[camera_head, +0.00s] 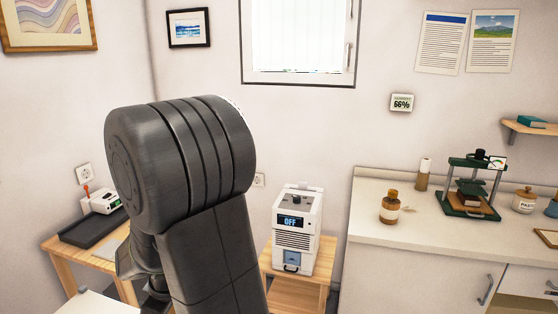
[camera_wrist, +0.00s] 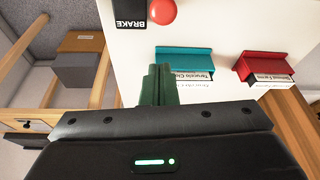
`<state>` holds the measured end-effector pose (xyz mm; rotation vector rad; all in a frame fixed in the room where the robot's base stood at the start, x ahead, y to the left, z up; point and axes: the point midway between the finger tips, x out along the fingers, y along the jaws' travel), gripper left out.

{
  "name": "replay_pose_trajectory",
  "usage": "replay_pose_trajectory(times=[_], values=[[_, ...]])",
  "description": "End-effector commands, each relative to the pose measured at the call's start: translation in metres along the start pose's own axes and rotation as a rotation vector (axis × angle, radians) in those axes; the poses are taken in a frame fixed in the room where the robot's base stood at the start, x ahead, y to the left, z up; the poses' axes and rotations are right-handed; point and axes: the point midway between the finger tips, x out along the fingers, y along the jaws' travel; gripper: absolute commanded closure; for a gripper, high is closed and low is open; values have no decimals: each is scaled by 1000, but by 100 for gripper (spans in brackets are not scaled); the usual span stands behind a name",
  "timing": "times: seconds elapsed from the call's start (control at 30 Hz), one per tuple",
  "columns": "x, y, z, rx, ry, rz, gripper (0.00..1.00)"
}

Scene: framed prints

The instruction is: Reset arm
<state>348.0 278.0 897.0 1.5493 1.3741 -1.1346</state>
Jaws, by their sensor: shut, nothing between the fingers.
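In the wrist view my gripper (camera_wrist: 158,78) shows as two dark green fingers side by side, shut with nothing between them. Its fingertips appear over a white surface (camera_wrist: 225,25) carrying a teal holder (camera_wrist: 187,62) and a red holder (camera_wrist: 265,66). I cannot tell whether the fingers touch anything. In the head view my dark arm rises large at left of centre, and I cannot clearly make out the gripper there.
A white device reading OFF (camera_head: 293,228) stands on a small wooden stand (camera_head: 297,291). A counter (camera_head: 400,232) at right bears a brown bottle (camera_head: 390,207) and a green press (camera_head: 470,190). A wooden table (camera_head: 62,250) with a dark tray (camera_head: 94,228) is at left.

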Motion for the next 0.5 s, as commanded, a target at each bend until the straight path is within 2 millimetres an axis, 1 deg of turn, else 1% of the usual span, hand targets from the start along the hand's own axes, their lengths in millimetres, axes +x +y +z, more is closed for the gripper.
replay_pose_trajectory(times=[0.03, 0.5], values=[[-1, 0, -3, -1, -19, -4, 100], [20, -1, -11, -2, -171, -17, 100]])
